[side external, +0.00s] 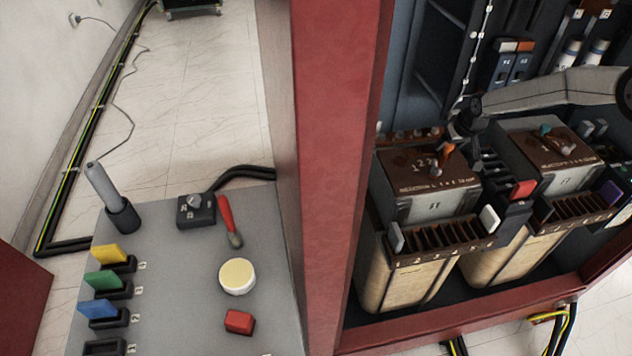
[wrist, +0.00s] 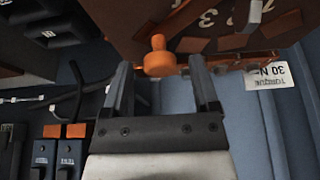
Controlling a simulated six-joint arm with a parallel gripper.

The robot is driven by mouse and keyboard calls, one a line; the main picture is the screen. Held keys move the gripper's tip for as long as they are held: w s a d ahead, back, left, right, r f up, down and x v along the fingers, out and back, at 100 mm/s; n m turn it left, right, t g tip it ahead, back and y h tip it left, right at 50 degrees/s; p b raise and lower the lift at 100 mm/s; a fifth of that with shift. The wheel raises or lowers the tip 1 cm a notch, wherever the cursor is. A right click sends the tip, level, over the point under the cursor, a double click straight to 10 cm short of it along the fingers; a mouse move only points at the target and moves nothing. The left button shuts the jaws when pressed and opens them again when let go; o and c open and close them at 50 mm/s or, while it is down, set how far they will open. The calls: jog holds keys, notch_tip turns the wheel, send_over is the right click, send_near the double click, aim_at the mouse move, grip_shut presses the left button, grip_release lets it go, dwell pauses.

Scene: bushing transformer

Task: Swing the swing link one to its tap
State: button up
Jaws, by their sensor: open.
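The left transformer has a brown top (side external: 415,168) marked with numbers. An orange knob (side external: 447,152), which looks like the handle of swing link one, stands on that top. In the wrist view the orange knob (wrist: 160,58) sits between and just past the fingertips of my gripper (wrist: 161,75). My gripper is open, with a finger on each side and gaps to the knob. Numbers 2 and 3 show on the brown plate (wrist: 190,20) beyond it. In the side view my gripper (side external: 462,132) is above the back right of this top; its fingertips are hard to make out.
Red cabinet post (side external: 335,170) rises in front, left of the transformers. A grey panel (side external: 180,270) holds colored blocks, a red-handled tool (side external: 227,215) and a yellow button (side external: 237,276).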

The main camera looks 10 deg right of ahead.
grip_shut()
dwell(0.3)
jog(key=shift+d, duration=0.1)
dwell(1.1)
